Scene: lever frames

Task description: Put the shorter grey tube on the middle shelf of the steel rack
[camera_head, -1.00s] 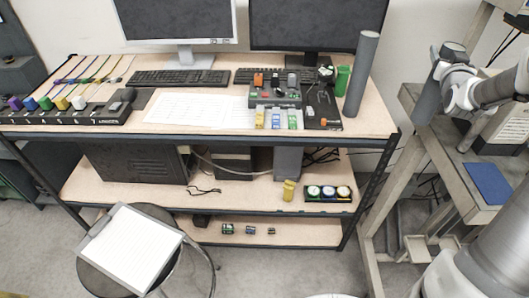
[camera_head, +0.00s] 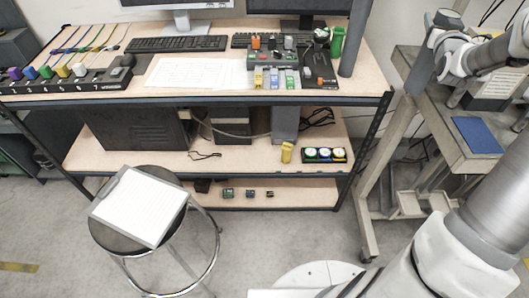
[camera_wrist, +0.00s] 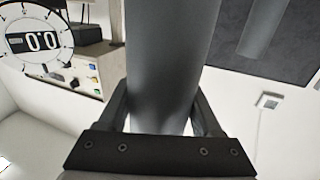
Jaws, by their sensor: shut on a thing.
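My gripper (camera_wrist: 162,112) is shut on a grey tube (camera_wrist: 172,55), with a black finger on each side of it. In the head view this held tube (camera_head: 417,72) hangs tilted at the upper right, over the grey side stand. The other grey tube (camera_head: 356,38) stands upright at the right end of the rack's top; its upper end is cut off. The dark-framed steel rack (camera_head: 375,130) has three levels. Its middle shelf (camera_head: 235,161) bears dark computer cases, a yellow item and a box with round dials. A second tube (camera_wrist: 264,28) also shows in the wrist view.
A stool (camera_head: 112,240) with a clipboard (camera_head: 138,205) stands before the rack's left half. The grey stand (camera_head: 465,135) with a blue pad (camera_head: 477,135) is at right. The front right of the middle shelf holds the dial box (camera_head: 324,155). Floor between stool and stand is open.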

